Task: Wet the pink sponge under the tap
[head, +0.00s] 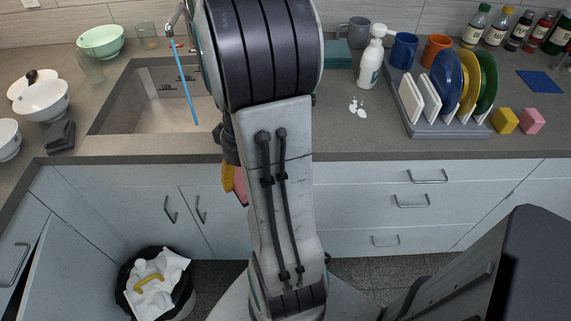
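The pink sponge (532,121) lies on the counter at the far right, beside a yellow sponge (505,121). The tap (175,22) stands behind the sink (150,112) at the left, and a blue stream of water (186,88) runs from it into the basin. My arm fills the middle of the view. A dark part beside it may belong to my gripper (229,148); its fingers are hidden, so I cannot tell whether it is open or shut. A yellow and pinkish-red thing (228,176) shows partly beside my arm, in front of the cabinets; I cannot tell what it is or whether it is held.
A dish rack (437,128) with plates, a white soap bottle (371,62) and mugs stand right of my arm. White spots (357,107) mark the counter. Bowls (42,100) stand at the left. A bin (154,282) stands on the floor. A left cabinet door appears ajar.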

